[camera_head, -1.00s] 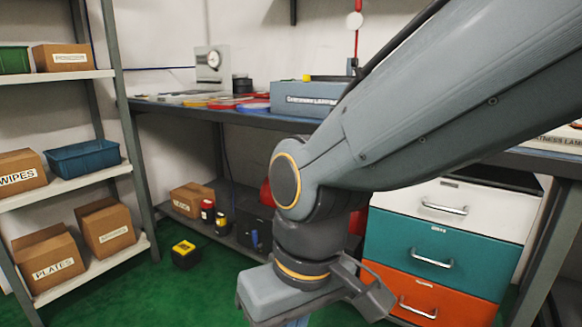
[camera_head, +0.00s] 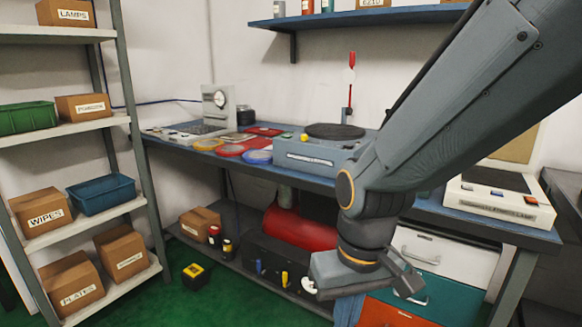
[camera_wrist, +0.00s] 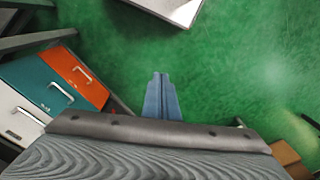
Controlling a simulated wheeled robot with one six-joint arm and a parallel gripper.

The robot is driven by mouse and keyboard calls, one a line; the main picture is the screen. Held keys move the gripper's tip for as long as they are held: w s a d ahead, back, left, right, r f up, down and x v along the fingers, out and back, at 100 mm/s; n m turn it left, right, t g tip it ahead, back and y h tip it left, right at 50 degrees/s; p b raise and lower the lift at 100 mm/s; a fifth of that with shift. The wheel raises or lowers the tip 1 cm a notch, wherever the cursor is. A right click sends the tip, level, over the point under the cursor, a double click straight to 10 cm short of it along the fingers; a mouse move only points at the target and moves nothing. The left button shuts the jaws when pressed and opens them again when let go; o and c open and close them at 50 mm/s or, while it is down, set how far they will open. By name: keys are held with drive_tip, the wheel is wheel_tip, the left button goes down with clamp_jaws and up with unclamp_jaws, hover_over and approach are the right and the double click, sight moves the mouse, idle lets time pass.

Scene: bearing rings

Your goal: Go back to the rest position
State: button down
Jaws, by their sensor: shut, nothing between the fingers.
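My gripper shows in the wrist view (camera_wrist: 161,97), its two blue-grey fingers together with nothing between them, pointing down over the green floor. In the head view my arm reaches in from the upper right. The drawer unit (camera_head: 430,290), with white, teal and orange drawers, stands behind and right of the wrist. It also shows at the left of the wrist view (camera_wrist: 45,85).
A shelving rack (camera_head: 135,130) with boxes and bins stands at left. The bench holds a grey-blue machine (camera_head: 312,153), coloured rings (camera_head: 230,150) and a white device (camera_head: 500,198). A yellow-black item (camera_head: 195,276) lies on the floor.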

drive_tip(key=s+d+r+m+p, duration=0.2)
drive_tip(key=d+r+m+p, duration=0.1)
drive_tip(key=d+r+p, duration=0.7)
wheel_tip(320, 180, up, 3)
drive_tip(key=p, duration=0.6)
drive_tip(key=shift+s+d+h, duration=0.2)
drive_tip(key=shift+d+h, duration=0.15)
drive_tip(key=shift+h, duration=0.05)
drive_tip(key=shift+r, duration=0.1)
idle(0.8)
